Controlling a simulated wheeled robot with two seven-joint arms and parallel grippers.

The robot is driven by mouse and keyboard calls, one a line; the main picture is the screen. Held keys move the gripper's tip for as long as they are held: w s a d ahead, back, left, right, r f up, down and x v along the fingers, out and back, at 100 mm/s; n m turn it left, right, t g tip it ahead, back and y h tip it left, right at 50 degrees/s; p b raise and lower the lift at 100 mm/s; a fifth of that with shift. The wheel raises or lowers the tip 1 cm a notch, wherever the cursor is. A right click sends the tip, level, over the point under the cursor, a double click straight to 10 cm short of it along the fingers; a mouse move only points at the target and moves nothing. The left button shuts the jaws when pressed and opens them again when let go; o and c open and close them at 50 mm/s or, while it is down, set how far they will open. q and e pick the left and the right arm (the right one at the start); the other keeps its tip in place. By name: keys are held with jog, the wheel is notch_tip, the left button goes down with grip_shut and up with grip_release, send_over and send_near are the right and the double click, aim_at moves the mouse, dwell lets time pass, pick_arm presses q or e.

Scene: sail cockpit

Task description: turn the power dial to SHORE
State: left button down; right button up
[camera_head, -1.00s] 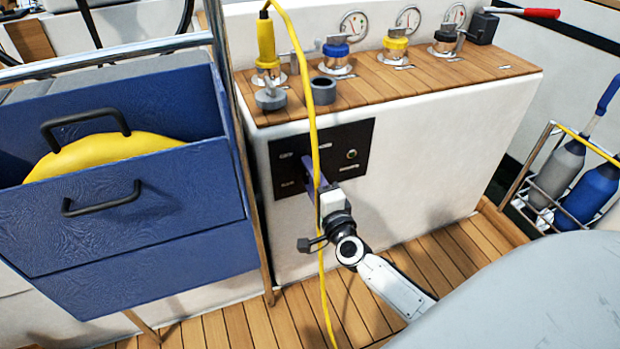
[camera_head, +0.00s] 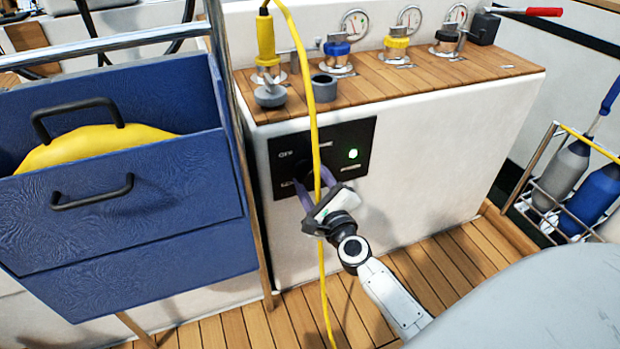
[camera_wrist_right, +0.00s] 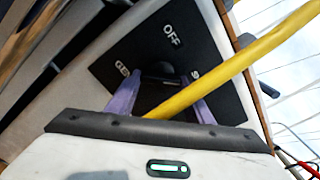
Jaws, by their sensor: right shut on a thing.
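The black power panel (camera_head: 354,133) is on the white console's front face. Its dark dial (camera_wrist_right: 160,77) shows partly in the right wrist view, between my purple fingers. Around it are an OFF label (camera_wrist_right: 173,37), a hard-to-read label on the left, and one starting with S (camera_wrist_right: 195,73), partly covered by the yellow cable. A green light (camera_head: 353,154) glows on the panel. My right gripper (camera_head: 314,185) is at the panel, shut on the dial; it also shows in the wrist view (camera_wrist_right: 161,98). Where the dial points is unclear. My left gripper is not in view.
A yellow cable (camera_head: 313,110) hangs from a yellow plug (camera_head: 265,42) and passes in front of the panel and across my right gripper. A blue locker (camera_head: 150,215) stands close on the left. A bottle rack (camera_head: 535,185) stands on the right.

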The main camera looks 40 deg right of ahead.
jog(key=shift+m, duration=0.3)
jog(key=o, duration=1.1)
jog(key=shift+c, duration=0.2)
jog(key=shift+s, duration=0.1)
jog(key=v, duration=1)
jog(key=shift+s, duration=0.1)
